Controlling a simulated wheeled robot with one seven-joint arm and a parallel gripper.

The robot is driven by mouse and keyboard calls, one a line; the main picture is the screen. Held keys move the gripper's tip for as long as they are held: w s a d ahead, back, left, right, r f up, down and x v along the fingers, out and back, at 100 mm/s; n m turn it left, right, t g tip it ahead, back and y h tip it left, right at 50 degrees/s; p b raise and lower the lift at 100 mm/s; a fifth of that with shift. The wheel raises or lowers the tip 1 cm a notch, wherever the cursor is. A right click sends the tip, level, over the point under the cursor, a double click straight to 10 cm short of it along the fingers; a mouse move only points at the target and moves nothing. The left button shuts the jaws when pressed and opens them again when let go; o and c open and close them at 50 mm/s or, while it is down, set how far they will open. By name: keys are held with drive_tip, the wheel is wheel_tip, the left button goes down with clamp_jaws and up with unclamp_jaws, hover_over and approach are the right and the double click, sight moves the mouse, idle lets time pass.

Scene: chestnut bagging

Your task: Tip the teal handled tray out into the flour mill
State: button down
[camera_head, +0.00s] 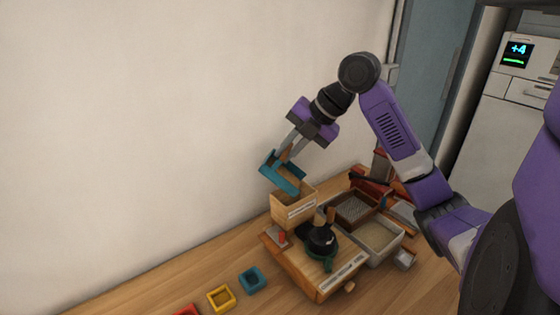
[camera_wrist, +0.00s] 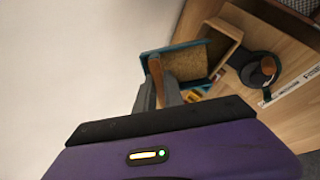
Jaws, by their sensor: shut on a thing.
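The teal handled tray (camera_head: 284,178) is in the air just above the wooden hopper (camera_head: 292,208) of the flour mill (camera_head: 325,278), tilted in the head view. My gripper (camera_head: 287,148) is shut on its brown handle, which also shows between the fingers (camera_wrist: 163,92) in the wrist view. In the wrist view the tray (camera_wrist: 178,47) shows a brown, grainy surface inside its teal walls, and the hopper rim (camera_wrist: 236,32) lies at its right. The hopper's inside is mostly hidden. I cannot tell whether anything is falling from the tray.
Small red (camera_head: 187,310), yellow (camera_head: 221,297) and teal (camera_head: 252,280) boxes sit on the table at the front left. A dark crank (camera_head: 321,240) stands on the mill. A brown box (camera_head: 355,209) and a pale bin (camera_head: 378,240) are right of it. The wall is close behind.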

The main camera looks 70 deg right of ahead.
drive_tip(key=shift+s+t+b, duration=0.85)
drive_tip(key=shift+t+b, duration=0.05)
drive_tip(key=shift+b, duration=0.45)
drive_tip(key=shift+s+d+r+t+b, duration=0.1)
drive_tip(key=shift+s+r+t+b, duration=0.1)
drive_tip(key=shift+s+t+b, duration=0.2)
